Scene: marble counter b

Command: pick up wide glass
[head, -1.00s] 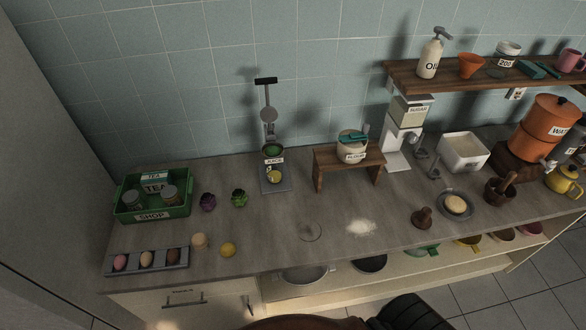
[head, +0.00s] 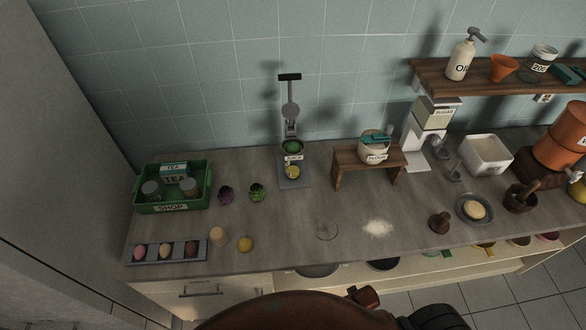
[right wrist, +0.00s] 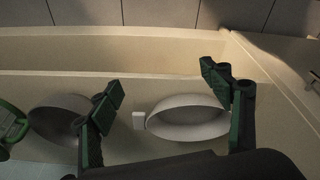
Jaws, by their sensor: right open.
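A faint, clear round outline (head: 327,231) stands near the counter's front edge, left of a white powder patch. It looks like the wide glass, but its height and walls are hard to make out. My right gripper (right wrist: 168,95) is open and empty in the right wrist view, its two dark green fingers spread wide. It faces the shelf below the counter, with a pale bowl (right wrist: 188,122) beyond the fingers, and the glass cannot be made out in that view. My left gripper is not in view.
The white powder (head: 377,228) lies right of the outline. A juicer (head: 291,170) and a wooden stand (head: 345,163) are behind. The counter around the outline is mostly clear.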

